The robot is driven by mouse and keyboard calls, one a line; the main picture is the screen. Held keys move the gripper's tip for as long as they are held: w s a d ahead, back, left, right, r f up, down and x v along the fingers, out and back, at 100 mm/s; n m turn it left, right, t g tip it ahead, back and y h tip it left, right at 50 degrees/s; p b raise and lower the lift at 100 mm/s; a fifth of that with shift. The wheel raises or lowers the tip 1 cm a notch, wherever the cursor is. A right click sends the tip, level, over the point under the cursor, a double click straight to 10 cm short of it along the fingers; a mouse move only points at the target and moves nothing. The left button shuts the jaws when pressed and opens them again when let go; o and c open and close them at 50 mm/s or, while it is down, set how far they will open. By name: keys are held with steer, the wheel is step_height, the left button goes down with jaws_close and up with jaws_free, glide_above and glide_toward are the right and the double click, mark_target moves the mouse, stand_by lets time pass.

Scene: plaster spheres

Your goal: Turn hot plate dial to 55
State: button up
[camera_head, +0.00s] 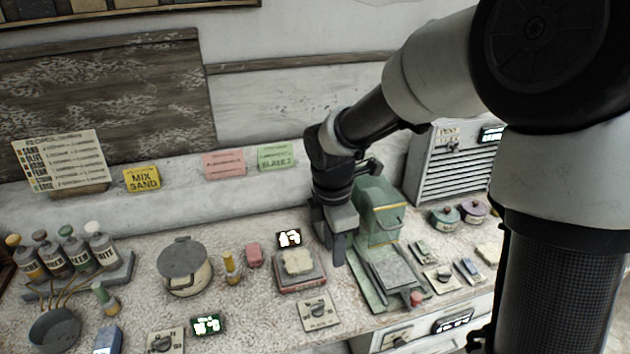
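A square reddish device with a pale block on top (299,266) sits mid-table and looks like the hot plate. A small lit display (289,238) stands behind it; its digits are too blurred to read. A pale square panel with a dark dial (318,311) lies in front of it, probably its dial; its setting cannot be read. My gripper (338,250) points down, above and behind this panel, between the device and the green press. It is apart from the dial. Its finger gap is not clear, and nothing is seen in it.
A green press (380,235) stands close right of my gripper. Another dial panel (165,343) and green display (207,325) are front left, near a lidded pot (185,268). More dials show at the right (441,278) and front edge (398,338).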

mark_target(318, 306)
steer(key=a+f+n, duration=0.1)
steer(key=f, duration=0.5)
steer(key=a+f+n, duration=0.1)
steer(key=f, duration=0.6)
steer(key=a+f+b, duration=0.1)
steer(key=f, duration=0.6)
steer(key=shift+w+a+n+g+y, duration=0.15)
steer(key=shift+w+n+g+y, duration=0.15)
steer(key=shift+n+g, duration=0.1)
jaws_close()
